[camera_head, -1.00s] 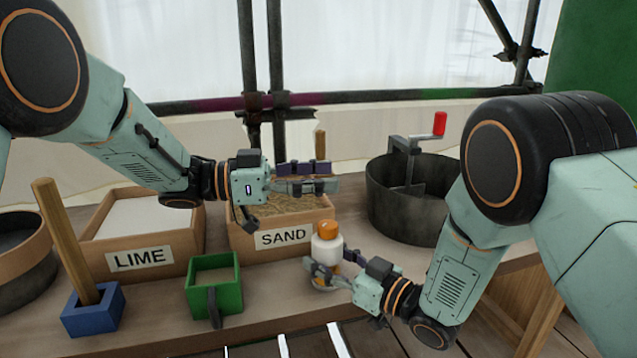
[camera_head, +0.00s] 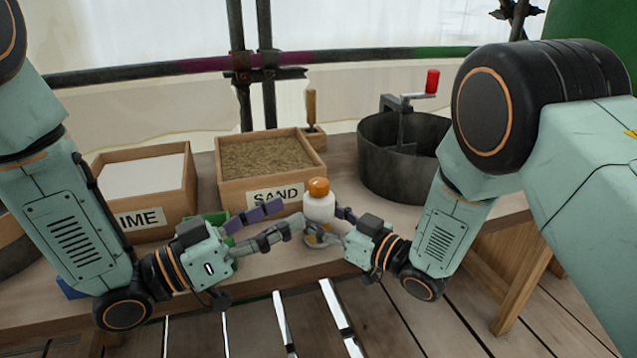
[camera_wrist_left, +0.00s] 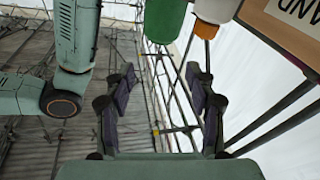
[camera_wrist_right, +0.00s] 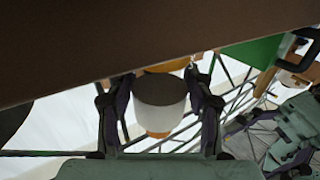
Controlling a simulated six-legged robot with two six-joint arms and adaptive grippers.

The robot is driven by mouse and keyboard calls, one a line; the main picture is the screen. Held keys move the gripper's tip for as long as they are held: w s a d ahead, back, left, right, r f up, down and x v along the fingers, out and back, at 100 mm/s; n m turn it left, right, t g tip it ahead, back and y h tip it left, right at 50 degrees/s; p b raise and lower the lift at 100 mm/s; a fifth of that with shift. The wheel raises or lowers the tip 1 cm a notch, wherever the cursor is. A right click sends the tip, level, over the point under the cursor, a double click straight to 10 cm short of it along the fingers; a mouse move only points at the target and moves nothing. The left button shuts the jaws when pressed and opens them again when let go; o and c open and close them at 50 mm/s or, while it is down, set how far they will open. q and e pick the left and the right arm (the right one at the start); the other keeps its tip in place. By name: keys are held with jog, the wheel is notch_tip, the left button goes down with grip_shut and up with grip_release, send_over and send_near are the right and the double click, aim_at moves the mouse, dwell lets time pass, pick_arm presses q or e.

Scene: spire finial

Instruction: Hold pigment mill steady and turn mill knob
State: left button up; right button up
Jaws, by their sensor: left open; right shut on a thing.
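The pigment mill (camera_head: 319,208), white with an orange mill knob (camera_head: 318,187) on top, stands upright near the bench's front edge, in front of the sand box. My right gripper (camera_head: 326,224) is shut on its lower white body from the right. The right wrist view shows the white body (camera_wrist_right: 160,98) between the fingers. My left gripper (camera_head: 287,214) is open and empty, just left of the mill, fingers pointing at it, below the knob's height. In the left wrist view the knob (camera_wrist_left: 205,29) lies beyond and to the right of the open fingers (camera_wrist_left: 161,76).
Behind stand the sand box (camera_head: 272,192) and lime box (camera_head: 140,198). A green container (camera_head: 208,218) is partly hidden behind my left gripper. A dark drum (camera_head: 385,185) with a red-handled crank (camera_head: 432,82) stands at back right. The bench right of the mill is fairly clear.

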aim_at(312, 188)
pick_arm(q)
jog(key=w+d+y, duration=0.1)
jog(key=w+d, duration=0.1)
jog(key=w, duration=0.2)
jog(key=w+d+f+t+y, duration=0.1)
jog(key=w+d, duration=0.1)
jog(key=w, duration=0.2)
jog(key=w+d+t+y, duration=0.1)
jog(key=w+d, duration=0.1)
jog(key=w, duration=0.1)
jog(key=shift+w+d+f+n+y, duration=0.1)
jog(key=shift+w+f+n+y, duration=0.2)
jog(key=shift+w, duration=0.1)
jog(key=shift+c, duration=0.3)
grip_shut()
